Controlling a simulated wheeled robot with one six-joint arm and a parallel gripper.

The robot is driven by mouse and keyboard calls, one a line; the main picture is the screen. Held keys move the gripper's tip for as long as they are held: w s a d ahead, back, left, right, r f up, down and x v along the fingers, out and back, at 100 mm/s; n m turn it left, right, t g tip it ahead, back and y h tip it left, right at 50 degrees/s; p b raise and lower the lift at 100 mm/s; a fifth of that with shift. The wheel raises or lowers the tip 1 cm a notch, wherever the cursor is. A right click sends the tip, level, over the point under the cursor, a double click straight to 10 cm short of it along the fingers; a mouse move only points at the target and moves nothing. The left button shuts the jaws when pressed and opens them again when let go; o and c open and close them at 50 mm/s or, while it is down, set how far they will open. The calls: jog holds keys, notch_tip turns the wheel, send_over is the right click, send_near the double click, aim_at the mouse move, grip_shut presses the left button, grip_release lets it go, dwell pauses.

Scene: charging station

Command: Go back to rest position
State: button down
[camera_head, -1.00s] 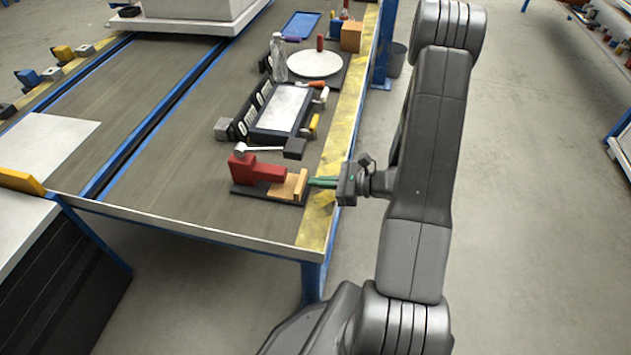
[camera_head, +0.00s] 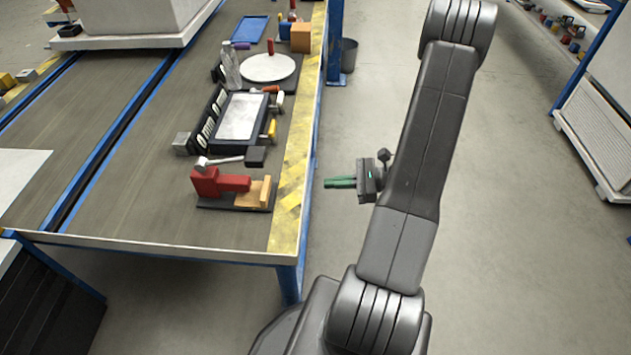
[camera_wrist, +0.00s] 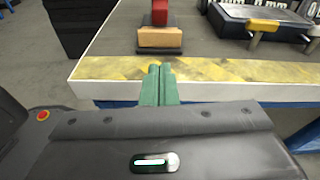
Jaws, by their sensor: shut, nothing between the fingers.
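My gripper (camera_head: 340,183) has green fingers, which are shut with nothing between them. In the head view it hangs over open floor, to the right of the workbench (camera_head: 150,247) and apart from it. In the wrist view the gripper (camera_wrist: 159,84) shows its two fingers side by side, pointing toward the bench edge. A red block piece (camera_head: 218,182) and a wooden block (camera_head: 253,194) sit on a small dark base near the bench's front right corner. The wooden block also shows in the wrist view (camera_wrist: 160,38), ahead of the fingers.
A bin (camera_head: 348,55) stands behind.

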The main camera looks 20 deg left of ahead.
aim_at(268, 188)
jog(key=shift+v, duration=0.85)
jog(key=shift+a, duration=0.1)
jog(key=b+x, duration=0.2)
jog(key=x, duration=1.4)
jog(key=shift+s, duration=0.1)
